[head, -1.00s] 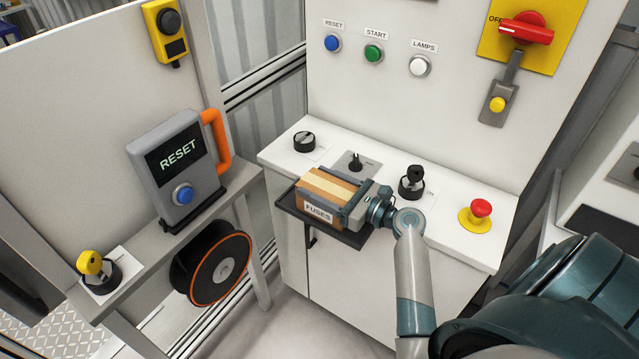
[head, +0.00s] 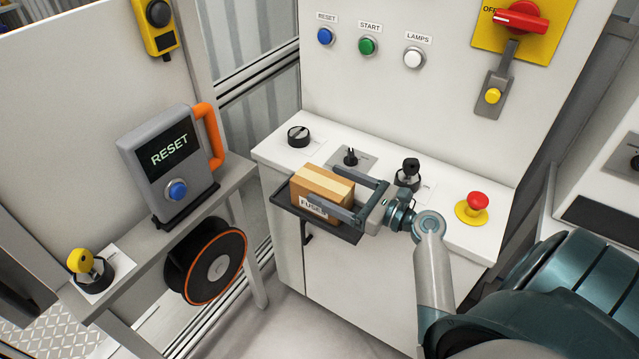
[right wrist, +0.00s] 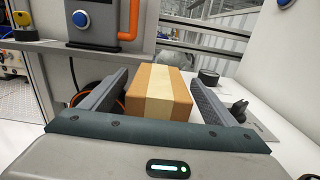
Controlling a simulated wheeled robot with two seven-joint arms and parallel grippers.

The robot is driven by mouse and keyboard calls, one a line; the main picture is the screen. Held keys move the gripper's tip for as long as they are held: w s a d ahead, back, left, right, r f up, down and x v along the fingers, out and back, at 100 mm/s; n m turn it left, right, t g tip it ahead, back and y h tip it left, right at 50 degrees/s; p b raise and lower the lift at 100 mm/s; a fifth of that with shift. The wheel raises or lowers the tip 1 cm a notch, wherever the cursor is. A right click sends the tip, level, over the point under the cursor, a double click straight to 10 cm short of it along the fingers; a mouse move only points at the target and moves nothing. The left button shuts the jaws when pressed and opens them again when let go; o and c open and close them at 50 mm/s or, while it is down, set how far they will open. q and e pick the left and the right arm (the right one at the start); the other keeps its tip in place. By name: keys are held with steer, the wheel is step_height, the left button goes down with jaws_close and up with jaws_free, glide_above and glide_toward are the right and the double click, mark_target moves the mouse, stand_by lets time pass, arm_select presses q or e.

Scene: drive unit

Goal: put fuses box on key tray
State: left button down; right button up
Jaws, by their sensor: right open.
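The fuses box (head: 322,186), a brown carton with a pale tape band and a "FUSES" label, rests on the dark key tray (head: 283,199) at the cabinet's front. My right gripper (head: 347,195) is open, its fingers pointing left, one on each side of the box's right end. In the right wrist view the box (right wrist: 160,92) stands between the spread fingers (right wrist: 160,100), with a visible gap on the right finger's side. The box's underside is hidden. My left gripper is not in view.
Behind the tray, the white ledge carries a black knob (head: 299,136), a small black switch (head: 350,157), a key switch (head: 408,173) and a red emergency button (head: 477,202). A grey RESET panel (head: 170,160) with an orange handle stands at left.

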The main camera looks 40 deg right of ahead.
mark_target(348, 194)
steer(key=b+v, duration=0.1)
steer(key=v, duration=0.4)
steer(key=shift+s+d+f, duration=0.1)
steer(key=shift+s, duration=0.2)
steer(key=shift+s+d, duration=0.25)
steer(key=shift+s, duration=0.3)
